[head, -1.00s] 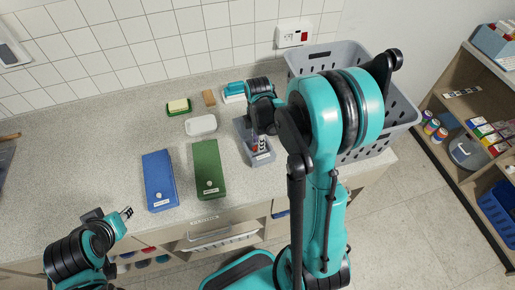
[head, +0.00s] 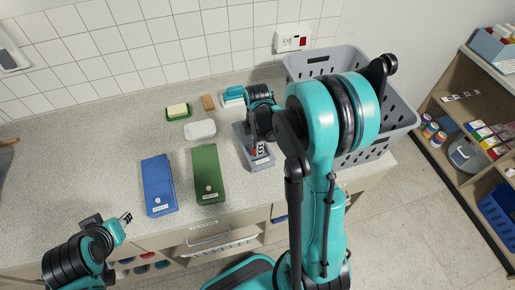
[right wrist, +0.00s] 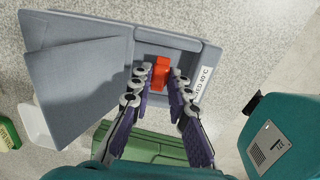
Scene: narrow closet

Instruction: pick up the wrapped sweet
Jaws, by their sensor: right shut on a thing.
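The wrapped sweet (right wrist: 160,72) is a small red-orange piece in the right wrist view, between the fingers of my right gripper (right wrist: 161,80). The gripper is shut on it, inside or just over the opening of a small grey box (right wrist: 180,38) with a white label. In the head view my right gripper (head: 257,149) points down into the grey box (head: 263,165), and its arm hides part of the box. My left gripper (head: 125,217) is empty near the counter's front edge; its finger gap is too small to judge.
A green case (head: 207,172) and a blue case (head: 158,184) lie left of the box. A large grey basket (head: 390,110) stands at right. The left counter is mostly clear.

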